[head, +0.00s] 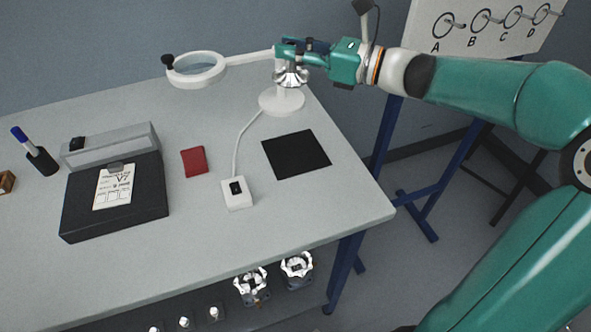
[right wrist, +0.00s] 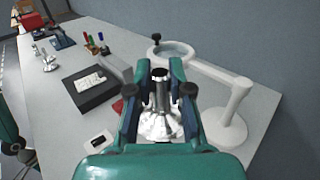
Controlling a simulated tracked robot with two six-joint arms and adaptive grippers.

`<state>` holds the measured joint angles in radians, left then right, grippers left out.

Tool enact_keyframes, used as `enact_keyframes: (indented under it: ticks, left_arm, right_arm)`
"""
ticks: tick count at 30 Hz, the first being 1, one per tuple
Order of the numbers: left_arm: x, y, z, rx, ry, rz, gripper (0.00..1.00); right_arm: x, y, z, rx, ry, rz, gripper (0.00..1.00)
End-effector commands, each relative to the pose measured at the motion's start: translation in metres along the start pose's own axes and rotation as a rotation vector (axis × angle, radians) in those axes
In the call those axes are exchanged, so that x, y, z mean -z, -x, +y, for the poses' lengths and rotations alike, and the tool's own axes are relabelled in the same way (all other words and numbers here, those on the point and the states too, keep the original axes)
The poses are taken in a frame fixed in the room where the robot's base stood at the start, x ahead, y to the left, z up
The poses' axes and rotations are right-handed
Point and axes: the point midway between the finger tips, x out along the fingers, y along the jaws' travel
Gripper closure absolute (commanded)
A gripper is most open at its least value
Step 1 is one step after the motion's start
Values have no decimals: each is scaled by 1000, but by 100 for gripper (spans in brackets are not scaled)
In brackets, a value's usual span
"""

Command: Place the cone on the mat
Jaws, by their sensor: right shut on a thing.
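The cone (head: 290,75) is a shiny, silvery metal housing, narrow at the top and flared below. My right gripper (head: 287,50) is shut on its upper part and holds it upright above the far right of the table, close to the magnifier's stand. The cone also shows in the right wrist view (right wrist: 160,124) between the two fingers (right wrist: 160,88). The mat (head: 296,154) is a flat black square near the table's right edge, bare, below and nearer than the cone. In the right wrist view the gripper hides the mat. My left gripper is not in view.
A white ring magnifier (head: 197,70) on a round base (head: 282,100) stands close to the gripper. A white switch box (head: 237,194), a red pad (head: 194,161) and a black case (head: 115,196) lie left of the mat. More metal housings (head: 297,266) sit below the table's front edge.

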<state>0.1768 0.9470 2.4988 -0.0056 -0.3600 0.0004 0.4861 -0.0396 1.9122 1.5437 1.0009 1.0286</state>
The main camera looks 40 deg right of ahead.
Motion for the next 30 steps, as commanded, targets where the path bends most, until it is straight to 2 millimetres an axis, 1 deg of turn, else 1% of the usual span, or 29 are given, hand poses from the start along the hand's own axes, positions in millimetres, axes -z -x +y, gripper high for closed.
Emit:
enact_keyframes:
  ticks: [1,4,7,11,18,21,24,30]
  left_arm:
    - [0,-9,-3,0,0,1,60]
    - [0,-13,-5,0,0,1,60]
    - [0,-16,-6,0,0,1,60]
    - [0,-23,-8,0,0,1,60]
    - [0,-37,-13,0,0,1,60]
    - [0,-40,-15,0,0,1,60]
    - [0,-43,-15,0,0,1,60]
    - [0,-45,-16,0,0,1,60]
  right_arm:
    - [-2,4,1,11,5,-2,100]
    - [-5,7,1,23,0,1,100]
    - [6,8,1,26,-7,4,100]
    - [38,8,1,25,-10,6,100]
    - [102,8,1,24,-10,5,100]
    - [124,8,1,25,-9,5,100]
    - [137,8,2,24,-6,3,100]
    - [150,8,2,24,-4,3,100]
